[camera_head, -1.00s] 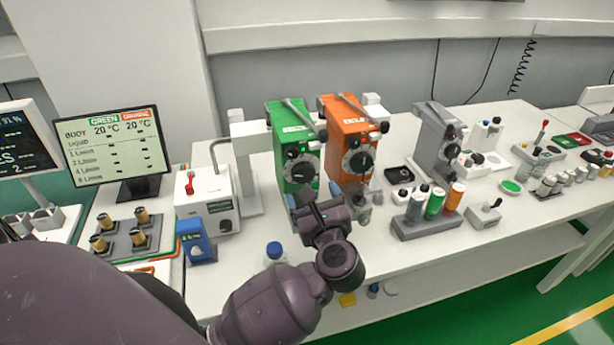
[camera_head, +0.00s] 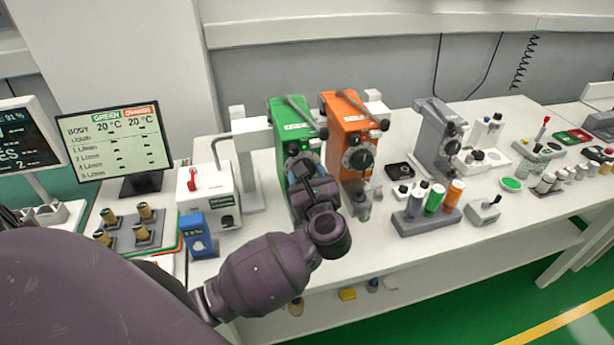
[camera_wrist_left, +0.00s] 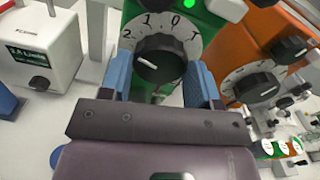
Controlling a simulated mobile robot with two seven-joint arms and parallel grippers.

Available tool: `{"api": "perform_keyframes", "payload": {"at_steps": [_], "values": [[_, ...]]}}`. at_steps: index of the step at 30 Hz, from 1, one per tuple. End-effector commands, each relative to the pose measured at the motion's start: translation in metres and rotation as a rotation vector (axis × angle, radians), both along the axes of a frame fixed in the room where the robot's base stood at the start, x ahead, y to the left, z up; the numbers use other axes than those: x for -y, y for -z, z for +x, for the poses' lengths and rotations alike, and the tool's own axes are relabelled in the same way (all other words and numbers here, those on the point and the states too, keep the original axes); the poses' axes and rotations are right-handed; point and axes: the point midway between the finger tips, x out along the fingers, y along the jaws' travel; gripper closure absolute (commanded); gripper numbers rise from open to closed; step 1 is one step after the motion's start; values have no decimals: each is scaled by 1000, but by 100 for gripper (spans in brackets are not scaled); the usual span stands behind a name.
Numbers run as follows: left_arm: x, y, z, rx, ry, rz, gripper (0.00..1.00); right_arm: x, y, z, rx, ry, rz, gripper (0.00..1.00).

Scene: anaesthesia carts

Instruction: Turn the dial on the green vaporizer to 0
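The green vaporizer (camera_head: 284,121) stands on the white bench, left of the orange vaporizer (camera_head: 345,113). In the left wrist view its black dial (camera_wrist_left: 159,59) sits on a white numbered plate, with 0 at the top, 1 left of it and 2 further left. My right gripper is not in view.
The orange vaporizer's dial (camera_wrist_left: 252,82) is close to the right finger. A white box with a red lever (camera_head: 205,192) and a blue device (camera_head: 196,235) stand left. A grey vaporizer (camera_head: 438,136) and bottles (camera_head: 434,200) stand right.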

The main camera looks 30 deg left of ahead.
Motion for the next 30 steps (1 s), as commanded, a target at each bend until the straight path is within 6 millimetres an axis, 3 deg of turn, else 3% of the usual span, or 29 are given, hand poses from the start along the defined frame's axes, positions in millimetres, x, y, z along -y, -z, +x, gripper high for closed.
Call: {"api": "perform_keyframes", "payload": {"at_steps": [1,4,17,30], "values": [[0,0,0,0,0,0,54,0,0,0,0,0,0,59],[0,0,0,0,0,0,67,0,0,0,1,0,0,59],[0,1,-1,-81,-7,65,67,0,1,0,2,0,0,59],[1,1,0,-373,-21,313,67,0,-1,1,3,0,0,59]]}}
